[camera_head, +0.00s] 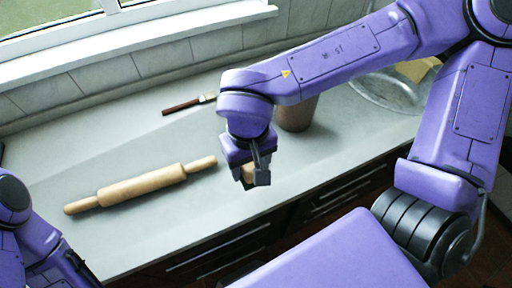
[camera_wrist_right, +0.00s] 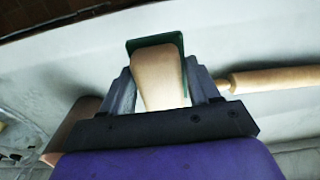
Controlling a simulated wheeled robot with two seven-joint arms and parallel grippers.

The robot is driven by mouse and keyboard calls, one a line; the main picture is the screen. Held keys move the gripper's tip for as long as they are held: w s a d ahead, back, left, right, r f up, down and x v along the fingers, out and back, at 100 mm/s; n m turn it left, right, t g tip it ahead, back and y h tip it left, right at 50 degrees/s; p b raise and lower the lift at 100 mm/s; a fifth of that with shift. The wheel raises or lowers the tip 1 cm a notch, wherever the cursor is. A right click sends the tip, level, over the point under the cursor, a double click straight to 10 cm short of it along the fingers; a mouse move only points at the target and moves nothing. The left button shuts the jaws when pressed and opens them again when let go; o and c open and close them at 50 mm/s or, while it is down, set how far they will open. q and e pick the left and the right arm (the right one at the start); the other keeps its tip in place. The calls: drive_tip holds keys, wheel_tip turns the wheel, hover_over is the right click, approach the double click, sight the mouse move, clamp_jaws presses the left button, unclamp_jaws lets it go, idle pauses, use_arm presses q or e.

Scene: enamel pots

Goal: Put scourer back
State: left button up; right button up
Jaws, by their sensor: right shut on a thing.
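My right gripper (camera_head: 256,182) is above the counter near its front edge, jaws pointing down. It is shut on a tan thing with a dark green side, which looks like the scourer (camera_head: 247,172). In the right wrist view the scourer (camera_wrist_right: 160,78) sits between the two fingers, its green part (camera_wrist_right: 172,40) along the far end and right side. Only a small part of it shows in the head view. Part of my left arm shows at the lower left, but its gripper is out of view.
A wooden rolling pin (camera_head: 142,187) lies left of the right gripper. A brush with a dark red handle (camera_head: 182,106) lies behind it. A brown pot (camera_head: 297,116) stands behind my right arm. A clear glass bowl (camera_head: 385,92) is at the back right. The left counter is mostly clear.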

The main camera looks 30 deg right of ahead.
drive_tip(key=w+d+f, duration=0.2)
drive_tip(key=w+f, duration=0.1)
drive_tip(key=w+d+f+p, duration=0.1)
drive_tip(key=w+d+f, duration=0.2)
drive_tip(key=w, duration=0.1)
drive_tip(key=w+d+f+p, duration=0.1)
drive_tip(key=w+d+f, duration=0.1)
drive_tip(key=w+f, duration=0.2)
drive_tip(key=shift+d, duration=0.35)
drive_tip(key=shift+f, duration=1.4)
drive_tip(key=shift+s, duration=0.1)
drive_tip(key=o, duration=0.9)
drive_tip(key=shift+f, duration=0.1)
wheel_tip(320, 180, up, 12)
drive_tip(key=shift+r, duration=0.2)
